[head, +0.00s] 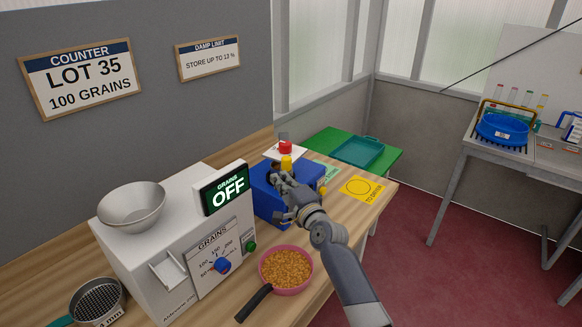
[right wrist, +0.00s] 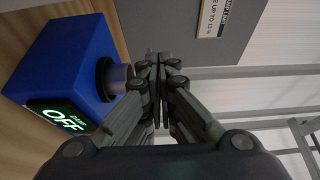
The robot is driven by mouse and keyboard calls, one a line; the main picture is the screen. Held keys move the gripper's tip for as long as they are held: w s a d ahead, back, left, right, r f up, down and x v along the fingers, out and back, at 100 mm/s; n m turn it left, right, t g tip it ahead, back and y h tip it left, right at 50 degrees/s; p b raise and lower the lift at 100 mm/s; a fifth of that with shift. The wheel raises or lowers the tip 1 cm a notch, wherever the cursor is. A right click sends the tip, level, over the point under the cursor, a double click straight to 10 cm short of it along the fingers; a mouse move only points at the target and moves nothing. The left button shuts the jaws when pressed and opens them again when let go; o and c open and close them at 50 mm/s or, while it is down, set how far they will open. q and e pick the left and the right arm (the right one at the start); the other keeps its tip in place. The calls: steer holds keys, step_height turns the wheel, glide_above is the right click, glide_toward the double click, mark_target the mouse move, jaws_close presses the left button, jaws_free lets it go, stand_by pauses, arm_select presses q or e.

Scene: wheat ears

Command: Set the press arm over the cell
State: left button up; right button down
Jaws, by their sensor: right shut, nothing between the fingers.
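The blue damp meter (head: 268,203) stands on the wooden counter, partly hidden by my right gripper (head: 280,172). In the right wrist view, the blue meter (right wrist: 62,55) appears turned on its side in the picture, with a dark display reading "DAMP OFF" and a grey metal cylinder, perhaps the cell (right wrist: 118,77), standing out of a dark ring. My right gripper's fingertips (right wrist: 160,65) are shut and empty close by the cylinder's end; I cannot tell whether they touch. I cannot make out the press arm clearly. My left gripper is not in view.
A grain counter (head: 180,245) reading "OFF" stands left, with a metal bowl (head: 133,207) on top. A pink pan of grain (head: 286,270) sits in front. A red-capped yellow item (head: 286,158) is behind the meter. A yellow card (head: 361,190) and green tray (head: 358,151) lie right.

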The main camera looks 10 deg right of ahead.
arm_select(q)
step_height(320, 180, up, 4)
steer(key=p, duration=0.3)
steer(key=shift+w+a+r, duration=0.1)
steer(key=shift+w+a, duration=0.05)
arm_select(e)
steer(key=s+a, duration=0.2)
steer(key=s, duration=0.1)
steer(key=s+a, duration=0.1)
steer(key=shift+s, duration=0.2)
steer(key=shift+d, duration=0.1)
